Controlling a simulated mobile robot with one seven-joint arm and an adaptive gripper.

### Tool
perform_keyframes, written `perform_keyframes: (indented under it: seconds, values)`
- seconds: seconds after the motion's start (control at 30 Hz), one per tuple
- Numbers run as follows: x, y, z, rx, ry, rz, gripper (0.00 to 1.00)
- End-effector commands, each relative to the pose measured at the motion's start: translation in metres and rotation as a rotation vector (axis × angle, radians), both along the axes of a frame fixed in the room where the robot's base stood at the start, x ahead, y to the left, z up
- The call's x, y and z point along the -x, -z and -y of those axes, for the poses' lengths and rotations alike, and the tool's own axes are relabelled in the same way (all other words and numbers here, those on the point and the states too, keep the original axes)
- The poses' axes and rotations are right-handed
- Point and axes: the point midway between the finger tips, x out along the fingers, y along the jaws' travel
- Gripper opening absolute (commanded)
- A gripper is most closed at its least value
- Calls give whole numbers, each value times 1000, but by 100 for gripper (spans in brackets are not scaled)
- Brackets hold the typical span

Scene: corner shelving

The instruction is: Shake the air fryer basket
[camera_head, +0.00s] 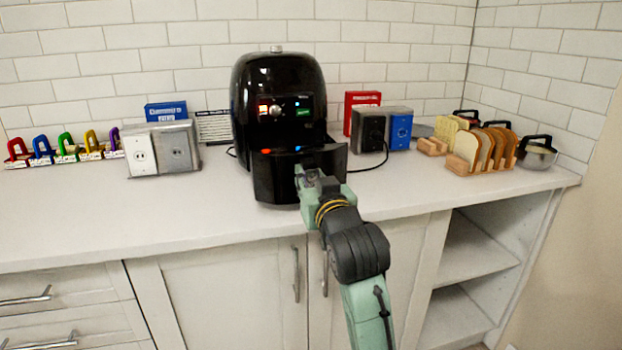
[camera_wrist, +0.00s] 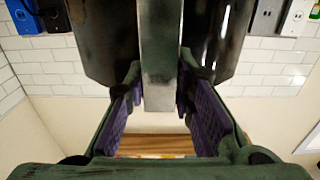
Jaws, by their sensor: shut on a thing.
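The black air fryer (camera_head: 280,85) stands on the white counter against the tiled wall. Its basket (camera_head: 272,178) sticks out at the front and looks partly pulled out; its inside cannot be seen. My gripper (camera_head: 308,178) is at the basket's front, where my arm and wrist hide most of the handle. In the wrist view, my gripper (camera_wrist: 158,88) has its two purple-padded fingers on either side of the grey bar-shaped handle (camera_wrist: 161,45) and is shut on it. Dark glossy surfaces of the basket front flank the handle there.
Outlet boxes (camera_head: 162,148) stand left of the fryer, and a black and blue pair (camera_head: 382,128) stands right. Colored padlocks (camera_head: 65,148) are at far left. A bread rack (camera_head: 482,152) and a pot (camera_head: 537,154) are at right. The counter (camera_head: 110,215) is clear at front left.

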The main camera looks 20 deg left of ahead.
Motion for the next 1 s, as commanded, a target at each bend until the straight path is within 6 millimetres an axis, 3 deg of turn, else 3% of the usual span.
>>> perform_keyframes:
  seconds: [0.03, 0.07, 0.33, 0.67, 1.0]
  values:
    - [0, 0, 1, -1, 2, -1, 0]
    - [0, 0, 1, -1, 2, -1, 25]
    - [0, 0, 0, 0, 1, 0, 43]
    - [1, 0, 1, -1, 1, 1, 43]
    - [42, 0, 29, -1, 2, 2, 43]
